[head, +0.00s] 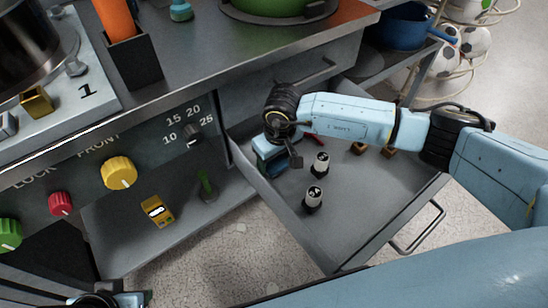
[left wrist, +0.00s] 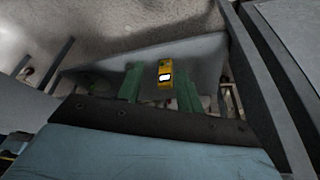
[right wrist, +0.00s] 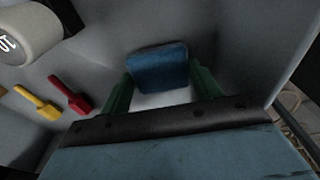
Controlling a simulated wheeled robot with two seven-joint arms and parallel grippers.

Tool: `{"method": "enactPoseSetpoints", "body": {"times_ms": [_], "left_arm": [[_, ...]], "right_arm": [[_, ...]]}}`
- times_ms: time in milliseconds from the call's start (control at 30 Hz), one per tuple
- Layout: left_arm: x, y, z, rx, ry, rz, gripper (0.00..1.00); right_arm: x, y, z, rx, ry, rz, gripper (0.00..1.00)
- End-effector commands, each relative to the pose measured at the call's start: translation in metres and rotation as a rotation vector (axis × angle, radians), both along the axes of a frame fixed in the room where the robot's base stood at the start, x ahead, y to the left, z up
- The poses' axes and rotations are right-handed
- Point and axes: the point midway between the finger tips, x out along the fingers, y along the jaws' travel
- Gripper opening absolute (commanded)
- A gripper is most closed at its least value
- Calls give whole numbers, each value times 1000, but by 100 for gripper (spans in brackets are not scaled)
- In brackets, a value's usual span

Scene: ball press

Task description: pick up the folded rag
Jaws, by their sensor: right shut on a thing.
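The folded rag (right wrist: 158,66) is a blue, flat-looking bundle in the right wrist view, between the two green fingers of my right gripper (right wrist: 162,92). In the head view my right gripper (head: 280,158) reaches down into the left corner of the open drawer (head: 375,205), with the rag mostly hidden by it. The right gripper is shut on the rag, still low inside the drawer. My left gripper (left wrist: 160,88) has its green fingers apart and nothing between them; a yellow object lies farther off beyond them.
Two dark-and-white weights (head: 314,197) stand in the drawer near my right gripper. Red (right wrist: 72,95) and yellow (right wrist: 38,103) tools lie beside the rag. A yellow block (head: 157,211) sits on the lower shelf. The drawer walls and counter edge surround the right arm.

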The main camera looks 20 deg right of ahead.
Motion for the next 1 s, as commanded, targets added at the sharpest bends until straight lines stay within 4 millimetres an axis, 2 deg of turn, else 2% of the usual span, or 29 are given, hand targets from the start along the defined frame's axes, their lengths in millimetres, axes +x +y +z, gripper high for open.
{"method": "enactPoseSetpoints", "body": {"times_ms": [100,200,467,667,1000], "left_arm": [[-8,8,-14,25,80,6,36],[-3,12,-34,37,91,4,36],[1,23,-71,59,107,3,36],[2,27,-85,67,112,3,36],[-2,39,-111,84,127,4,36]], "right_arm": [[2,-1,34,-1,-6,2,41],[1,-1,60,-1,-5,2,41],[1,-1,111,-1,-4,1,41],[-10,-42,109,-4,1,-4,41],[-33,-136,109,-5,0,-7,41]]}}
